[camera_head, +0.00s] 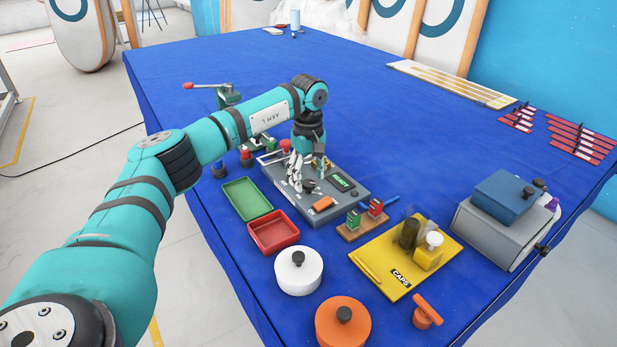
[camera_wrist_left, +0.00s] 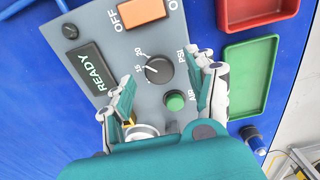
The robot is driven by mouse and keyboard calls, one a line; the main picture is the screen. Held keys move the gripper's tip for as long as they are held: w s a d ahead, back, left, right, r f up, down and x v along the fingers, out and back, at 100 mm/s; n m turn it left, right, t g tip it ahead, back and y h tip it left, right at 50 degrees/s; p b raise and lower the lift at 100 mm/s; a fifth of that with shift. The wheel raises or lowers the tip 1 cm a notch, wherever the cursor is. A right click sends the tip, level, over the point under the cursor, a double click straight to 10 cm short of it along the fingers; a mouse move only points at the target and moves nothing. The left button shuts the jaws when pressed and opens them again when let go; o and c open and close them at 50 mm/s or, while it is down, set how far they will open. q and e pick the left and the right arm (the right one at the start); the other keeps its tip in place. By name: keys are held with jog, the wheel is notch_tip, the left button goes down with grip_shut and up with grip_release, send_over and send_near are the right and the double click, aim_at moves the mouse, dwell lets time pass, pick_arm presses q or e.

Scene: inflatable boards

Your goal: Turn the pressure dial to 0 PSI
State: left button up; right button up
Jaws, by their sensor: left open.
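The grey control panel (camera_head: 352,197) lies on the blue table. In the left wrist view, its black pressure dial (camera_wrist_left: 159,69) sits beside the numbers 15 and 20 and the label PSI. The dial's exact setting is too small to read. My left gripper (camera_head: 299,174) is over the panel, pointing down. In the left wrist view, the open gripper (camera_wrist_left: 168,76) has one finger on each side of the dial; whether a fingertip touches it cannot be told. A green AIR button (camera_wrist_left: 175,101) is next to the dial. My right gripper is not in view.
The panel also has an orange OFF switch (camera_wrist_left: 142,12) and a READY display (camera_wrist_left: 90,71). A green tray (camera_head: 262,209) and a red tray (camera_head: 292,236) lie close by. A white round container (camera_head: 299,275) and a yellow CAPS board (camera_head: 375,250) are nearer the front. The table's far middle is clear.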

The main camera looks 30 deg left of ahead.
pick_arm(q)
jog(key=shift+f, duration=0.8)
jog(key=c, duration=1.2)
jog(key=shift+o, duration=0.2)
